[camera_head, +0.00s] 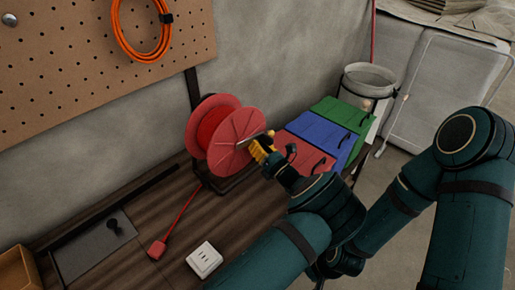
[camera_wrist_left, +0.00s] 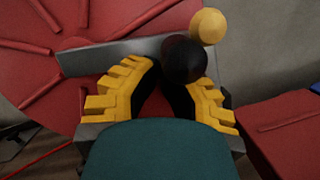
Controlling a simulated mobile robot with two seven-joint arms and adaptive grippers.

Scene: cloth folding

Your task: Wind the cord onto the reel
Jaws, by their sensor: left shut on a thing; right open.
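The red reel (camera_head: 222,143) stands on a dark frame on the wooden bench, with red cord (camera_head: 208,122) between its flanges. A length of cord (camera_head: 183,212) runs from the reel down to a red plug (camera_head: 157,249) lying on the bench. My left gripper (camera_head: 262,148) is at the reel's near face. In the left wrist view its yellow fingers (camera_wrist_left: 170,88) are shut around a dark crank knob (camera_wrist_left: 184,60) by a grey crank bar (camera_wrist_left: 110,57); a yellow ball (camera_wrist_left: 208,26) sits beyond. My right arm is at the right; its fingers are hidden or out of view.
A white socket box (camera_head: 204,260) is on the bench near the plug. Red, blue and green bins (camera_head: 322,133) stand right of the reel, with a bucket (camera_head: 368,82) behind. An orange cord coil (camera_head: 127,45) hangs on the pegboard.

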